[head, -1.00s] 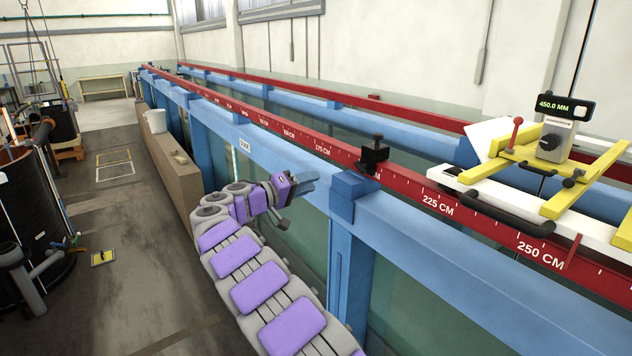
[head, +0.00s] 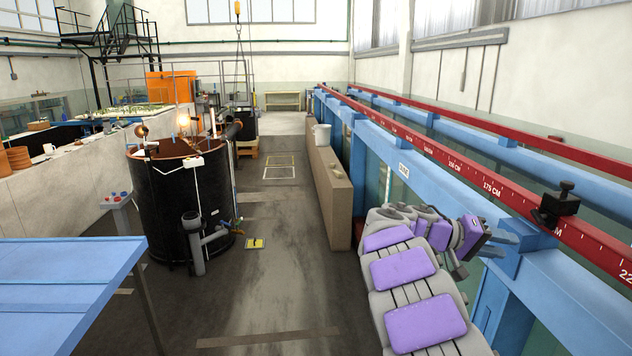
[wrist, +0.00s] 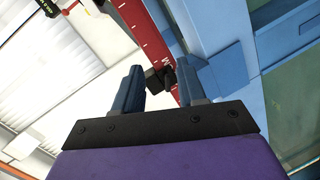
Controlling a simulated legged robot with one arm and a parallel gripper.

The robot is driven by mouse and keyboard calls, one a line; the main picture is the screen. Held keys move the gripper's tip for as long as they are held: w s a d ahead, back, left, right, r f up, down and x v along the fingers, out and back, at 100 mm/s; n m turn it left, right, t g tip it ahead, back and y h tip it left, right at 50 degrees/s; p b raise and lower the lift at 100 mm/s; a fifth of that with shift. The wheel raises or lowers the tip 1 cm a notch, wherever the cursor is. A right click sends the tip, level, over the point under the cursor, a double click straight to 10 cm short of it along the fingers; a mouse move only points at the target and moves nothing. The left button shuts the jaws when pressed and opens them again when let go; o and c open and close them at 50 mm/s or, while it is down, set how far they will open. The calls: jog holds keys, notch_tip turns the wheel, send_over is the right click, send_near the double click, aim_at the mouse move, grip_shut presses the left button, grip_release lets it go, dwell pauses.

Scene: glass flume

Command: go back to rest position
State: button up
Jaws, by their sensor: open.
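My gripper (head: 510,237) is at the right in the head view, beside the blue frame of the flume (head: 440,165). In the wrist view my gripper (wrist: 158,88) shows two blue fingers set well apart, with nothing between them. Beyond the fingers are the red rail (wrist: 143,32) and a black clamp (wrist: 160,77) on it. The same clamp shows in the head view (head: 562,203), to the right of my gripper and apart from it.
A tan box-like ledge (head: 328,190) carries a white bucket (head: 322,136) beside the flume. A black round tank (head: 170,205) with pipes stands left of the aisle. A blue table (head: 65,275) is at front left. A yellow floor plate (head: 255,243) lies in the otherwise clear aisle.

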jog(key=s+a+f+g+y+b, duration=0.15)
jog(key=s+f+y, duration=0.25)
jog(key=s, duration=0.8)
jog(key=s+a+f+n+y+b, duration=0.1)
jog(key=s+a+f+y, duration=0.3)
jog(key=s+a, duration=0.4)
jog(key=s+a+f+n+y+b, duration=0.1)
jog(key=s+a+f+y, duration=0.2)
jog(key=s+a+f, duration=0.4)
jog(key=s+a+f+n+y+b, duration=0.1)
jog(key=s+a+f+y, duration=0.3)
jog(key=s+a, duration=0.6)
jog(key=s+f+n, duration=0.1)
jog(key=s+f, duration=0.1)
jog(key=s, duration=0.4)
jog(key=shift+a+f+y, duration=0.25)
jog(key=shift+y, duration=0.05)
